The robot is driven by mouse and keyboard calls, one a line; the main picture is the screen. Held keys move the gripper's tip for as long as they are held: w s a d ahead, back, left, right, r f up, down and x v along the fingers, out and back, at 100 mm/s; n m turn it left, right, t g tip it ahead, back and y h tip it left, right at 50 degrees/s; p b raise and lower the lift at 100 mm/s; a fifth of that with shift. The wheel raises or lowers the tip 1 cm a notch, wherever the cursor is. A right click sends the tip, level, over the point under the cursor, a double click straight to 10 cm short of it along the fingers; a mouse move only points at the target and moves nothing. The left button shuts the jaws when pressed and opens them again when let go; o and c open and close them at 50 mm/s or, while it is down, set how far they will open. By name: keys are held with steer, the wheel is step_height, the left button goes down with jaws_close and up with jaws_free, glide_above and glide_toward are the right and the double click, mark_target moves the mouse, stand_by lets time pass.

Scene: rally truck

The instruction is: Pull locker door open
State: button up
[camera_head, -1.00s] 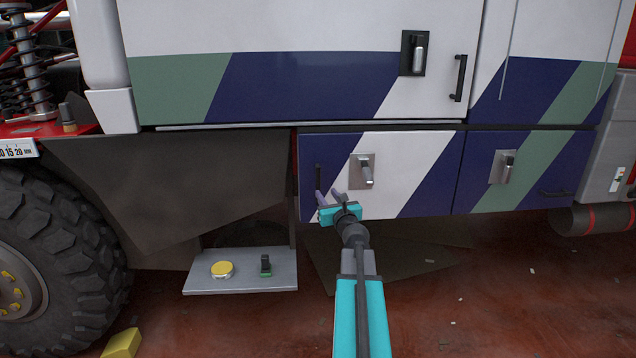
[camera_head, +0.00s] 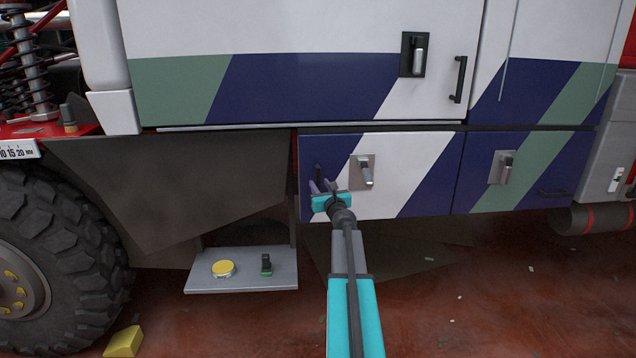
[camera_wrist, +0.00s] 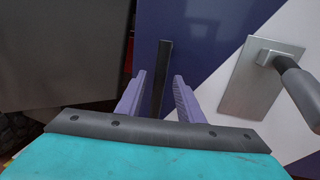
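The locker door (camera_head: 425,180) is the left lower panel of the truck's side, blue and white striped, and looks closed. Its dark vertical bar handle (camera_head: 318,172) is near the door's left edge; it also shows in the wrist view (camera_wrist: 162,75). A latch with a metal plate (camera_head: 362,172) is right of the handle and shows large in the wrist view (camera_wrist: 262,80). My gripper (camera_head: 324,186) is at the handle's lower part. In the wrist view its purple fingers (camera_wrist: 159,95) are open, with the bar between them and a gap visible on both sides.
A second lower locker (camera_head: 525,170) with its own latch is to the right. A grey step (camera_head: 240,284) with a yellow disc (camera_head: 222,268) is low at the left, near the big tyre (camera_head: 50,260). The red floor (camera_head: 480,300) in front is mostly clear.

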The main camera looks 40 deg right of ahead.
steer(key=shift+p+x, duration=0.3)
steer(key=shift+x, duration=1.15)
jaws_close()
